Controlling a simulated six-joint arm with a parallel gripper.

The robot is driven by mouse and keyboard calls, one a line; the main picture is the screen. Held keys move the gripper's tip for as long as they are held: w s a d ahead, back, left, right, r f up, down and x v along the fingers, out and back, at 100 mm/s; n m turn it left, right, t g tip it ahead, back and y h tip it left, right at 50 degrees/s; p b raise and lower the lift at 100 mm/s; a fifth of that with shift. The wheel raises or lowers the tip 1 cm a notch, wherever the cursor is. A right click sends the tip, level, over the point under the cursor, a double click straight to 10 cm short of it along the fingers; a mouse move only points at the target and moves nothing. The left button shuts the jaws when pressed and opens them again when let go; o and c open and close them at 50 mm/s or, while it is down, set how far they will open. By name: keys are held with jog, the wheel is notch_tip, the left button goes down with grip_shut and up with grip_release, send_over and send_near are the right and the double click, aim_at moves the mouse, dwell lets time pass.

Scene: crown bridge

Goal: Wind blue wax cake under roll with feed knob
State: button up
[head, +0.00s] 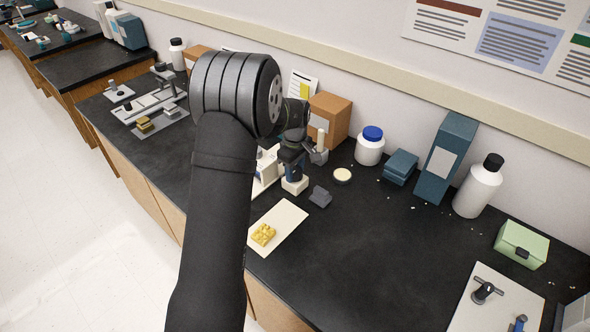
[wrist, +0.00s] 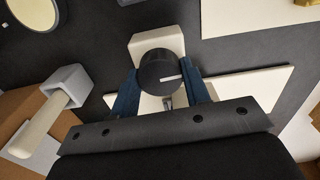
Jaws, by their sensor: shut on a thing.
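In the wrist view a round black feed knob (wrist: 158,72) with a white mark sits on a white block (wrist: 152,43). My gripper (wrist: 161,82) has its two blue fingers on either side of the knob and is shut on it. In the head view my gripper (head: 295,172) is just above the white block (head: 295,185), and the knob is hidden there. The white base plate (wrist: 240,82) of the device shows on both sides of my gripper in the wrist view. My arm covers much of the device in the head view. I cannot make out the blue wax cake or the roll.
A cream card (head: 286,222) with yellow pieces (head: 263,234) lies in front. A dark grey block (head: 320,197) and a round dish (head: 342,175) are close on the right. Behind stand a brown box (head: 333,116) and a white jar (head: 370,147).

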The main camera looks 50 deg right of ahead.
aim_at(295, 171)
jog(key=m, duration=0.4)
jog(key=shift+m, duration=2.1)
jog(key=o, duration=1)
jog(key=shift+c, duration=0.2)
jog(key=shift+r, duration=0.1)
notch_tip(295, 171, up, 17)
jog(key=shift+r, duration=0.15)
